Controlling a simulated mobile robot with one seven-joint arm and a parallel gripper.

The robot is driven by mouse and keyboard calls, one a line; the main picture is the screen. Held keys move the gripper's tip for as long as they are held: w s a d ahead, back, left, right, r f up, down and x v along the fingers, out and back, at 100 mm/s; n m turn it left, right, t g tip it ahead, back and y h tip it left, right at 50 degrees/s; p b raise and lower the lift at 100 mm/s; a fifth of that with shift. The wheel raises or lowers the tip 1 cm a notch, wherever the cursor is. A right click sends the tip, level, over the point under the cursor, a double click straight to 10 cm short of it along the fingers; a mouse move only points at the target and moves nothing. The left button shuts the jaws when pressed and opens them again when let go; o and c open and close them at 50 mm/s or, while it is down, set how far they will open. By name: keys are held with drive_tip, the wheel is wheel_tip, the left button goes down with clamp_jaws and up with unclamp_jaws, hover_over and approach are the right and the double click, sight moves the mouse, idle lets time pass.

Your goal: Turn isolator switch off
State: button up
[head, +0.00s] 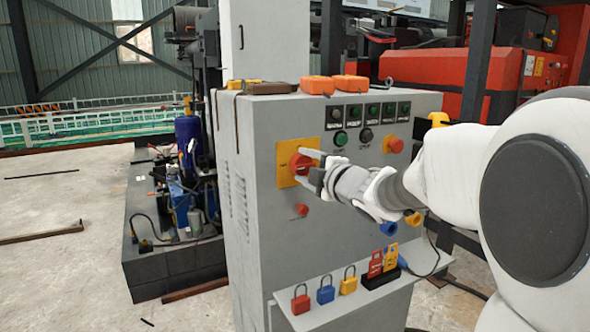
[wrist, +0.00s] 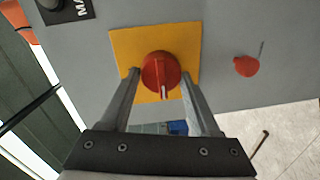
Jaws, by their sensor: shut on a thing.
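The isolator switch is a red rotary knob (head: 298,164) on a yellow square plate (head: 287,150) on the grey cabinet's front. In the wrist view the knob (wrist: 158,70) sits in the middle of the yellow plate (wrist: 125,46), and its pale pointer mark faces the bottom of that picture. My gripper (head: 308,167) reaches in from the right in the head view. Its two fingers (wrist: 161,78) lie on opposite sides of the knob and are shut on it. The fingers partly hide the knob in the head view.
A small red button (head: 301,210) is below the plate. Indicator lamps (head: 372,112) and a red mushroom button (head: 393,145) are to the right. Several padlocks (head: 326,291) and lockout tags stand on the shelf (head: 335,308) below. Orange boxes (head: 318,86) lie on the cabinet top.

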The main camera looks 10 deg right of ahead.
drive_tip(key=o, duration=1.4)
drive_tip(key=shift+c, duration=0.2)
drive_tip(key=shift+s, duration=0.1)
